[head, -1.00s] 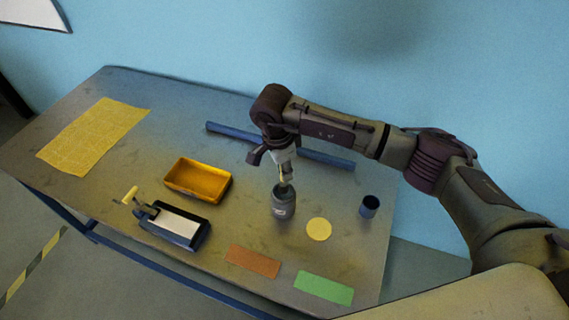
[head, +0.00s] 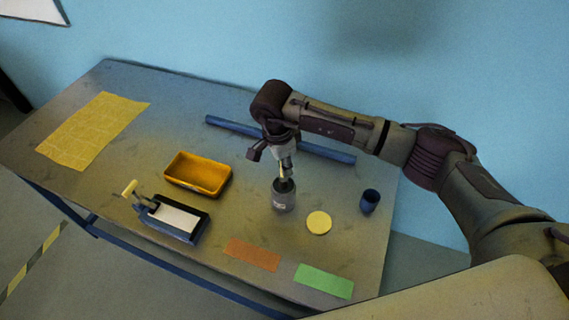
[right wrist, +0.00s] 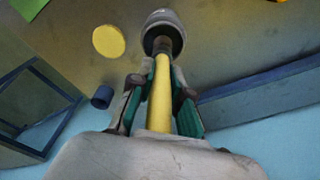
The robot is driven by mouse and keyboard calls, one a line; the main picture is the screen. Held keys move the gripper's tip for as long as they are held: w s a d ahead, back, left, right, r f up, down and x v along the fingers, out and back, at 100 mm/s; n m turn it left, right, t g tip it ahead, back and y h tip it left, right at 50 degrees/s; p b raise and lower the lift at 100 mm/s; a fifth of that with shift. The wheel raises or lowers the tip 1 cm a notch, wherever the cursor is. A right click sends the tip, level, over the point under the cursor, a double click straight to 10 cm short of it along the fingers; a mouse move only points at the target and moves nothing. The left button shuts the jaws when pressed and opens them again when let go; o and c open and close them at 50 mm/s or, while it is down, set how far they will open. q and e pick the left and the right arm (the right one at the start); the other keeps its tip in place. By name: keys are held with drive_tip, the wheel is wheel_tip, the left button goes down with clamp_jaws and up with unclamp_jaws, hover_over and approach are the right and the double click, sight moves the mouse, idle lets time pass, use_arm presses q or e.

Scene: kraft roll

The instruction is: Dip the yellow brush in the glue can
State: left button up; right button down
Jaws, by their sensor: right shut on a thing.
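The yellow brush (right wrist: 160,95) is held in my right gripper (right wrist: 160,96), with a green-padded finger on each side of its handle. The gripper also shows in the head view (head: 284,165), above the glue can (head: 284,199). The grey can stands upright on the table and shows in the right wrist view (right wrist: 164,15). The brush points down, and its dark lower part reaches the can's dark mouth. The bristles are hidden, so the depth inside cannot be told. My left gripper is not in view.
A yellow disc (head: 319,222) and a blue cup (head: 370,200) are right of the can. An orange tray (head: 170,181) and a cranked device (head: 175,220) are left. A blue bar (head: 330,153) lies behind. Orange (head: 252,254) and green (head: 323,281) cards lie in front.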

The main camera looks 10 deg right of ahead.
drive_tip(key=shift+f+b, duration=0.4)
drive_tip(key=shift+f, duration=0.05)
drive_tip(key=shift+b, duration=0.3)
idle(1.8)
drive_tip(key=shift+r+p, duration=0.45)
drive_tip(key=shift+r, duration=0.5)
drive_tip(key=shift+r+p, duration=1)
drive_tip(key=shift+r, duration=1.6)
